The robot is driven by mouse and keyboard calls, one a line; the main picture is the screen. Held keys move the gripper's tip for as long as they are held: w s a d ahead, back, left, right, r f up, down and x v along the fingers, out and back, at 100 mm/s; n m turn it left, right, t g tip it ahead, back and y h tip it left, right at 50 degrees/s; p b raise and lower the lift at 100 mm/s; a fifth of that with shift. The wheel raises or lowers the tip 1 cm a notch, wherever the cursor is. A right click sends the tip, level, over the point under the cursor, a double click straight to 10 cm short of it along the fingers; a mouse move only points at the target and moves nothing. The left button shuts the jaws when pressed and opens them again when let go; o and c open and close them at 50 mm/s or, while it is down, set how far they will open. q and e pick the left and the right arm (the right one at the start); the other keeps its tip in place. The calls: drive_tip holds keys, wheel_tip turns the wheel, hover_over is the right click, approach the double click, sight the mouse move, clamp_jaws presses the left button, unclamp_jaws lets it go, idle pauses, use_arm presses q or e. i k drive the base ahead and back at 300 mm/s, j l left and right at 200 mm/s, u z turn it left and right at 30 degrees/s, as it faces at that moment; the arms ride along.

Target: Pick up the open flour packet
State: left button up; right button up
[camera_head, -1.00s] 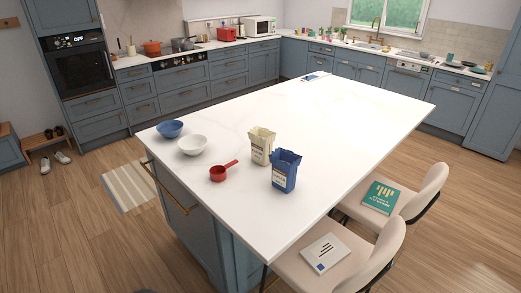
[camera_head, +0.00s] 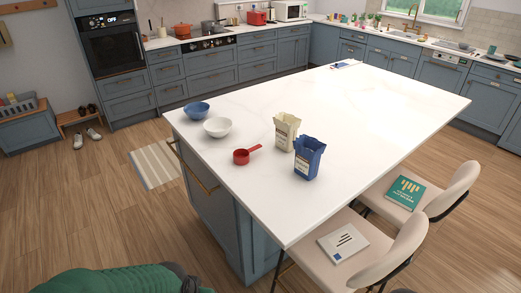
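Two packets with open, jagged tops stand upright on the white island. One is a cream packet (camera_head: 287,132). The other is a blue packet (camera_head: 308,158) with a pale label, just in front and to the right of it. The lettering on both is too small to read, so I cannot tell from it which holds flour. Neither of my grippers shows. A green part of my arm (camera_head: 115,281) shows at the bottom left, well short of the packets and below the island top.
A red measuring cup (camera_head: 242,156), a white bowl (camera_head: 217,127) and a blue bowl (camera_head: 196,109) stand left of the packets on the island (camera_head: 375,105). Chairs holding a white book (camera_head: 342,242) and a teal book (camera_head: 406,192) flank its right side. The island's far part is mostly clear.

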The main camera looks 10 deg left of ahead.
sight(286, 134)
drive_tip(key=i+j+z, duration=0.1)
drive_tip(key=j, duration=0.3)
drive_tip(key=i+j+z, duration=0.15)
drive_tip(key=j, duration=0.25)
drive_tip(key=i+j+z, duration=0.1)
drive_tip(key=j, duration=0.3)
